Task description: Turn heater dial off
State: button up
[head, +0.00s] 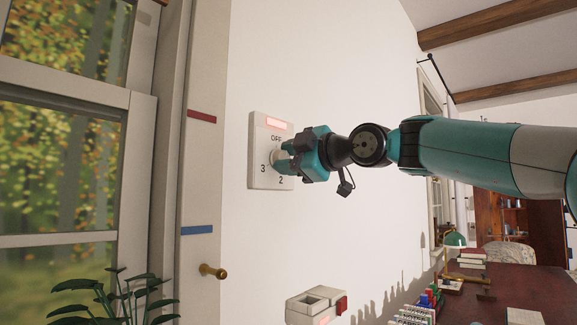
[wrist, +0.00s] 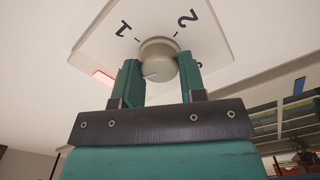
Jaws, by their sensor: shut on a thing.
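The dial knob (wrist: 158,62) is a pale round knob, seen in the wrist view between the marks 1 and 2. My gripper (head: 282,160) is at the panel, and its teal fingers (wrist: 160,82) are closed on the knob from both sides. A dark line shows on the knob face. In the head view my gripper hides most of the knob and the panel's right side.
A door or window frame with a brass handle (head: 213,271) stands left of the panel. A white box with a red part (head: 316,304) is on the wall below. A desk (head: 520,290) with a green lamp (head: 455,240) and books is at lower right. A plant (head: 118,298) is at lower left.

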jog(key=shift+f+n+b, duration=0.2)
jog(key=shift+n+b, duration=0.25)
jog(key=shift+n, duration=0.75)
jog(key=shift+r, duration=0.1)
jog(key=o, duration=0.9)
jog(key=b+v, duration=0.3)
jog(key=v, duration=1.4)
jog(key=shift+s+d, duration=0.15)
